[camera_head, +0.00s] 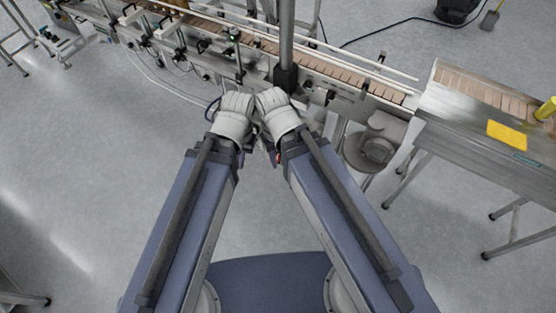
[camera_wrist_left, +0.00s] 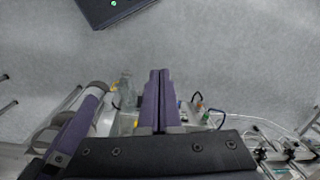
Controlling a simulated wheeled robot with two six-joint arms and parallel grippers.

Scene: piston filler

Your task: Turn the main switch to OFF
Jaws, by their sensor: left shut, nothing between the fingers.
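I cannot make out the main switch in either view. A small red spot (camera_head: 278,157) shows beside my right wrist in the head view, too small and covered to identify. My left gripper (camera_wrist_left: 156,75) shows in the left wrist view with its two purple fingers together and nothing between them. In the head view my left wrist (camera_head: 232,117) is at the near side of the conveyor machine (camera_head: 335,98), and its fingers are mostly hidden beneath it. My right wrist (camera_head: 276,110) is close beside it; its fingers are hidden.
The conveyor machine runs across the back, with a dark upright post (camera_head: 286,45) behind my wrists. A steel table (camera_head: 475,130) with a yellow piece (camera_head: 507,135) stands at the right. A round grey housing (camera_head: 370,150) hangs near the right arm.

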